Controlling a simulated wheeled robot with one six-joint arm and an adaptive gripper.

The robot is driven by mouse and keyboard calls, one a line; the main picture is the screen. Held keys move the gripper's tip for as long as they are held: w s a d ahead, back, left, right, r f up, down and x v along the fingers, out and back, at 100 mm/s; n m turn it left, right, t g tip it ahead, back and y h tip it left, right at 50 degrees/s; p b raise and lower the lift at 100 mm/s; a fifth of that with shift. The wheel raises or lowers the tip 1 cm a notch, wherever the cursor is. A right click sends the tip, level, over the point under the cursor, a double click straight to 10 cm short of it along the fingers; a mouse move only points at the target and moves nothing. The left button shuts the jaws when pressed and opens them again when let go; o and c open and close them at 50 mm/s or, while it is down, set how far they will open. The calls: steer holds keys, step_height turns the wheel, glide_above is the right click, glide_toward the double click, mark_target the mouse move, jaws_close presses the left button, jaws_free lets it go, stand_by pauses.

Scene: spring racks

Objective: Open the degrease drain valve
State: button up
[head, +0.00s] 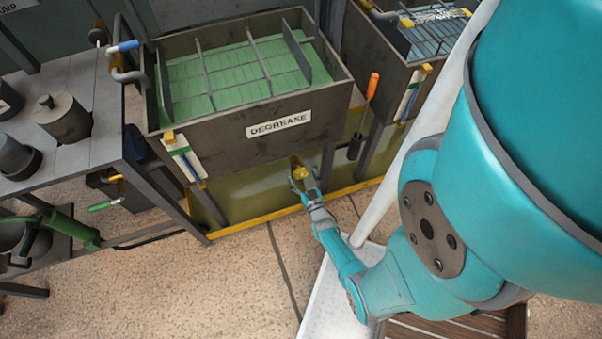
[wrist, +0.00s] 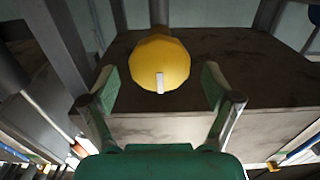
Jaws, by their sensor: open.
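The degrease tank (head: 200,125) is a dark metal tank with green liquid and a "DEGREASE" label on its front. A yellow round valve knob (head: 301,173) sits low under the tank's front. In the wrist view the yellow knob (wrist: 160,64) has a pale mark on its lower face and a dark stem behind it. My gripper (head: 304,182) is at the knob. In the wrist view its two green-padded fingers (wrist: 162,88) are open, one on each side of the knob, with visible gaps. Contact with the knob does not show.
A second tank (head: 385,85) stands to the right. An orange-handled tool (head: 372,88) hangs between the tanks. A yellow-edged tray or sump (head: 250,222) lies below. A grey bench (head: 95,130) with metal cylinders is at left. The floor in front is clear.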

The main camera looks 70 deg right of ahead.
steer(key=shift+x, duration=0.9)
steer(key=c, duration=1.1)
